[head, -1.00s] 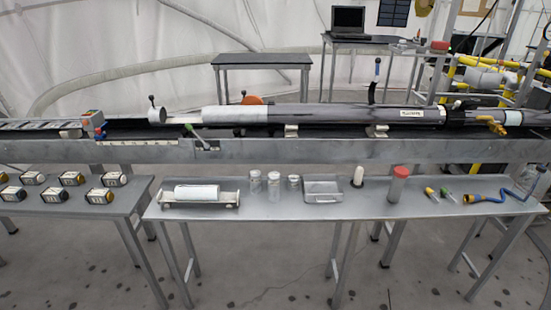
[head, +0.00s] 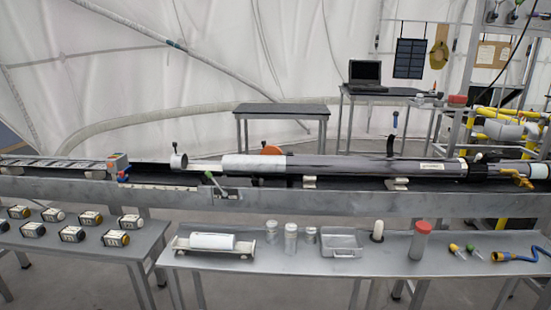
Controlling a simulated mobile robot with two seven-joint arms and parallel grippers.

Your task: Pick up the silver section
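A long tube lies level along a grey metal trough (head: 330,206). Its pale silver-white section (head: 253,166) is left of a longer dark grey section (head: 370,167). A separate short silver-white cylinder (head: 212,241) lies on a low cradle (head: 245,249) on the front bench. I cannot tell which of these the task calls the silver section. Neither of my grippers is in view.
The front bench (head: 300,262) also holds clear jars (head: 291,238), a metal tray (head: 341,243), a red-capped container (head: 420,241) and a blue-handled tool (head: 525,256). Several small labelled blocks (head: 73,234) sit on the left table. A laptop (head: 366,74) stands behind.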

